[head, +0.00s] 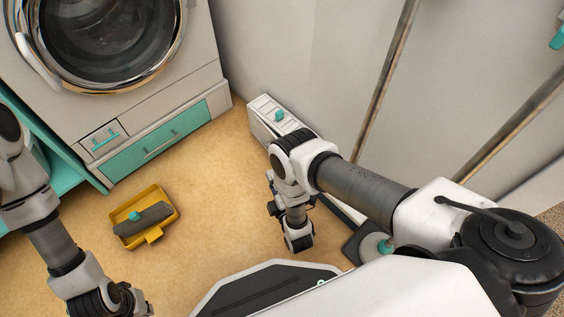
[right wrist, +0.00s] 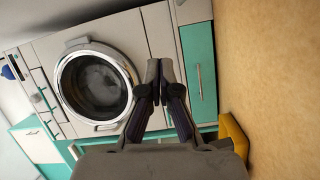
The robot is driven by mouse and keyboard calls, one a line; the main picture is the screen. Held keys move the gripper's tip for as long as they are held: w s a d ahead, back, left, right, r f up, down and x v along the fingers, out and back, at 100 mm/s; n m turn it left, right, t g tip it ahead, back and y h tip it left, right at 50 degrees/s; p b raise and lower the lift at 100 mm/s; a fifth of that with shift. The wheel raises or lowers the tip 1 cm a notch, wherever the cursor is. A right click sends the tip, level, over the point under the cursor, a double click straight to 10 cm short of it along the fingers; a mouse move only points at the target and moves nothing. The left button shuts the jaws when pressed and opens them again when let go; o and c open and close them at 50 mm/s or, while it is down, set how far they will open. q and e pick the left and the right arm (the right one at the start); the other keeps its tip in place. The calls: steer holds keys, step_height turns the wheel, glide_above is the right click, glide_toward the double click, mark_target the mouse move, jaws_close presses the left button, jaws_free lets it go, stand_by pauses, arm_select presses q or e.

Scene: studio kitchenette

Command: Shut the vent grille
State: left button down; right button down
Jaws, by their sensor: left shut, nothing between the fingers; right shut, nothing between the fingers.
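The vent grille appears to be the low white slatted unit with a teal tab (head: 268,112) at the foot of the wall in the head view. My right arm covers its near part, and I cannot tell whether its slats are open or shut. My right gripper (right wrist: 159,72) is shut and empty in the right wrist view, pointing toward the washing machine. In the head view the right wrist hangs in front of the unit, apart from its tab. My left gripper (head: 138,302) is shut and empty at the bottom edge, far from the unit.
A washing machine (head: 150,100) with a teal drawer (head: 158,142) stands at the upper left. A yellow dustpan (head: 163,193) with a grey brush (head: 143,219) lies on the floor. Floor between dustpan and slatted unit is clear. Poles (head: 386,75) lean at the wall.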

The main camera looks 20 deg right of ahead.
steer(key=w+d+f+b, duration=0.2)
steer(key=w+b, duration=0.4)
steer(key=w, duration=0.3)
steer(key=shift+d+f+g+b, duration=0.3)
steer(key=shift+d+f, duration=0.05)
steer(key=shift+f, duration=0.45)
steer(key=d, duration=0.3)
steer(key=shift+w, duration=0.1)
steer(key=shift+d, duration=0.1)
